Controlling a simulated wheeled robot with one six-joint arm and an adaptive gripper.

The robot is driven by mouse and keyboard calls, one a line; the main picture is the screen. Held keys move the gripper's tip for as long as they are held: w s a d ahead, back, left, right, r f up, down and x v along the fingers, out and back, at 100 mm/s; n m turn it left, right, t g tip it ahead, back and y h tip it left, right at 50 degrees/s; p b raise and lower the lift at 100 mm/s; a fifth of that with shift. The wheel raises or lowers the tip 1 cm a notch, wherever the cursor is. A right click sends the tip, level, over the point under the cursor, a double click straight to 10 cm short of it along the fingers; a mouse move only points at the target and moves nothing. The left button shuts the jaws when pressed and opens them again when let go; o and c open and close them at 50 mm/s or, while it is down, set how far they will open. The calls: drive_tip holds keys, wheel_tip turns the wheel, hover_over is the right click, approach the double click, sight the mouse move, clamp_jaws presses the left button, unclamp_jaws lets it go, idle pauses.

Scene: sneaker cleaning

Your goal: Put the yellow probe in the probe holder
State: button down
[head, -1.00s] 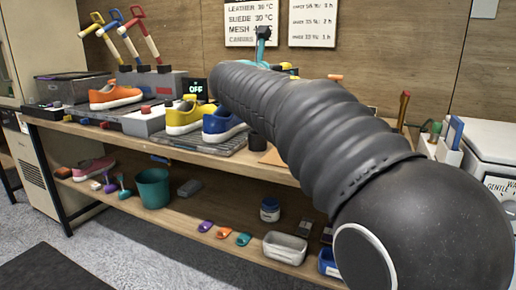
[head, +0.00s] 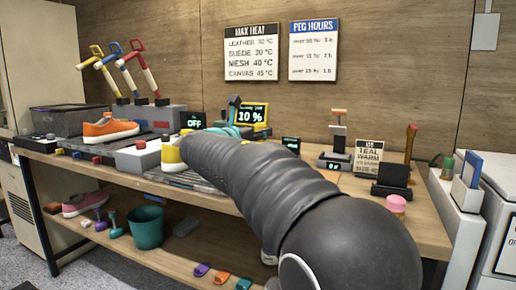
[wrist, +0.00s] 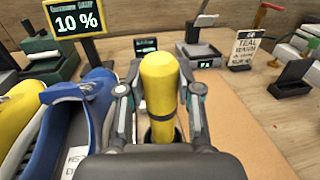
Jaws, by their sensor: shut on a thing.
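The yellow probe (wrist: 158,82) stands roughly upright between the fingers of my gripper (wrist: 160,100) in the wrist view, with a dark band around its lower part. The fingers are shut on it from both sides. Its lower end is hidden by the gripper body. A blue sneaker (wrist: 75,115) is close on the left of the gripper. In the head view my arm hides the gripper and the probe. I cannot tell for sure which thing is the probe holder.
A yellow-framed 10 % display (head: 252,114) stands behind the sneakers. An orange sneaker (head: 110,129) sits left. A black stand (head: 393,180), a small sign (head: 368,158) and a pink-topped jar (head: 396,204) are right. A brown mat (wrist: 240,125) lies clear beside the gripper.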

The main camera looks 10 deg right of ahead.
drive_tip(key=shift+a+f+b, duration=0.1)
drive_tip(key=shift+f+b, duration=1.95)
drive_tip(key=shift+b, duration=0.05)
drive_tip(key=shift+r, duration=0.1)
drive_tip(key=c, duration=0.8)
unclamp_jaws()
drive_tip(key=shift+s+a, duration=0.1)
drive_tip(key=v, duration=1.1)
drive_tip(key=shift+s+a, duration=0.2)
drive_tip(key=shift+s, duration=0.05)
